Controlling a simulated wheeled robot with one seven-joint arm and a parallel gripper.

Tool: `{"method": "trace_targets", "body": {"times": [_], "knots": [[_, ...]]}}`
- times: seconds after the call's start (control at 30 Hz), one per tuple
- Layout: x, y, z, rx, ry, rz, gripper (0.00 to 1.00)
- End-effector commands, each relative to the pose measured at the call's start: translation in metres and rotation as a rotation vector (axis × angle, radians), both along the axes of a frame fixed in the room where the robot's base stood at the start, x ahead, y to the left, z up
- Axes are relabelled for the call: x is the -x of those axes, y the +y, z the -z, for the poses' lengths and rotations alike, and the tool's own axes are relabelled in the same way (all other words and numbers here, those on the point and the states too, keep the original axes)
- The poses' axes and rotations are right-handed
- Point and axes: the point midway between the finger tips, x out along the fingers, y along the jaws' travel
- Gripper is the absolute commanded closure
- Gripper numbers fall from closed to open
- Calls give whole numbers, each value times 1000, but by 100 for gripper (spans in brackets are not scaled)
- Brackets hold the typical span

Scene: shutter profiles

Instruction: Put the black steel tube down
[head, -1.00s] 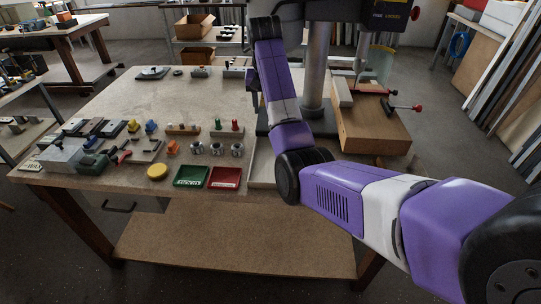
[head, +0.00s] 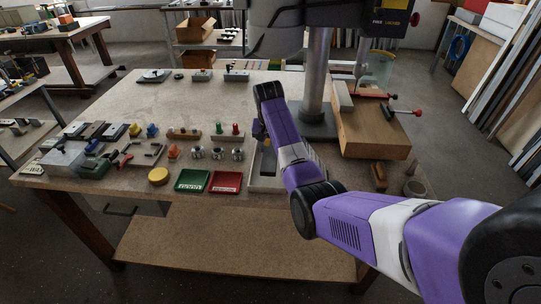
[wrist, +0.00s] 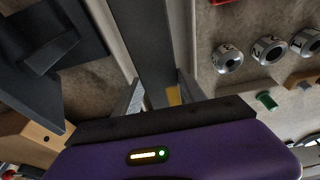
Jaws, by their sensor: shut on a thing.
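The black steel tube (wrist: 153,40) runs from the top edge of the wrist view down between my fingers. My gripper (wrist: 163,92) is shut on it. In the head view the dark tube (head: 267,163) shows below my wrist, over a pale tray-like fixture (head: 262,184) at the front of the bench. Pale rims show on both sides of the tube in the wrist view (wrist: 117,38). A small yellow patch shows beside the fingers. I cannot tell whether the tube touches the surface beneath it. My purple wrist hides part of it in the head view.
Several metal cylinders (head: 217,153) stand just left of the fixture, with green (head: 192,181) and red (head: 226,182) trays in front. A wooden box (head: 372,132) with red-handled clamps is to the right. The bench's back middle (head: 190,100) is clear.

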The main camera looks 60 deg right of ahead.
Motion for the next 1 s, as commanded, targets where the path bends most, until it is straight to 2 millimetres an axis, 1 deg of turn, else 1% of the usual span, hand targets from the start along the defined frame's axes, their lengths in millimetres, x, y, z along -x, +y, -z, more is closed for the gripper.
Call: {"method": "trace_targets", "body": {"times": [0.07,0.2,0.3,0.4,0.77,0.8,0.87,0.9,1.0], "knots": [[0,0,6,1,0,0,100],[0,0,26,0,1,0,100],[0,0,36,2,-1,-1,100],[0,0,41,2,-1,-1,100],[-1,0,45,1,-2,0,100],[0,0,45,0,0,0,44],[0,0,45,0,0,0,32],[0,0,45,0,0,-1,30],[0,0,45,0,0,-1,30]]}}
